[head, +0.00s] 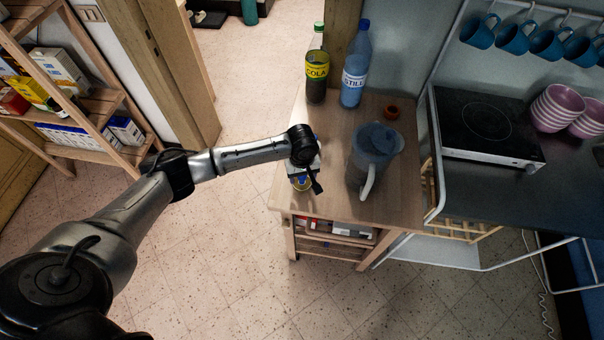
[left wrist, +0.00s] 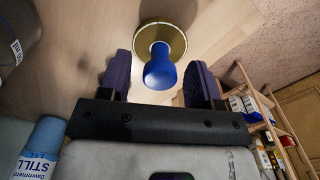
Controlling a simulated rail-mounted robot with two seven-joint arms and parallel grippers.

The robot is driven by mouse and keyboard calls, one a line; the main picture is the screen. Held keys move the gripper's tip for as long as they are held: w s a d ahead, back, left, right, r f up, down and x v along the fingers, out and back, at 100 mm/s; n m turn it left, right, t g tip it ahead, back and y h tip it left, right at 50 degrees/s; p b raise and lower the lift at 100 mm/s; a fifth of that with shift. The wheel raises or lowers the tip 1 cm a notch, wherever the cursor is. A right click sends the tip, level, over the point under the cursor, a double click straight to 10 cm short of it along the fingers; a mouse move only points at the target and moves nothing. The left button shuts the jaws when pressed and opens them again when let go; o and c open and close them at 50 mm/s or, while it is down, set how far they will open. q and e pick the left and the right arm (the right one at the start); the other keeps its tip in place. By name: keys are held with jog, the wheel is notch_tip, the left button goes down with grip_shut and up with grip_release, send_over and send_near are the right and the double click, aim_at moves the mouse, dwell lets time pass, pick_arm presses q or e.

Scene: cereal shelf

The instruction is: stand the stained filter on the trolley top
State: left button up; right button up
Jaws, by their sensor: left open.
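A blue-knobbed piece with a round brass-coloured base (left wrist: 160,68) stands on the wooden trolley top (head: 338,205). It may be the stained filter; I cannot make out stains. My left gripper (head: 305,178) is over the front left part of the top and hides most of this piece in the head view, where a bit of yellow and blue shows. In the left wrist view my left gripper (left wrist: 159,62) is open, with the blue knob between its dark fingers and a gap on each side. My right gripper is not in view.
A cola bottle (head: 317,70), a blue water bottle (head: 354,72) and a small brown ring-like pot (head: 391,112) stand at the back. A hob (head: 486,122) is at the right, a shelf (head: 100,103) at the left.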

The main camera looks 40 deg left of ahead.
pick_arm(q)
jog(key=shift+r, duration=0.1)
notch_tip(320, 180, up, 12)
jog(key=p, duration=0.1)
jog(key=s+d+f+m+t+h, duration=0.2)
jog(key=s+d+f+m, duration=0.75)
jog(key=s+d, duration=0.4)
jog(key=s+a+m+t+y, duration=0.1)
jog(key=s+a+m, duration=0.2)
jog(key=s, duration=1.3)
jog(key=shift+a+r+t+y, duration=0.25)
jog(key=shift+r+t+y, duration=0.05)
jog(key=shift+r+y, duration=0.1)
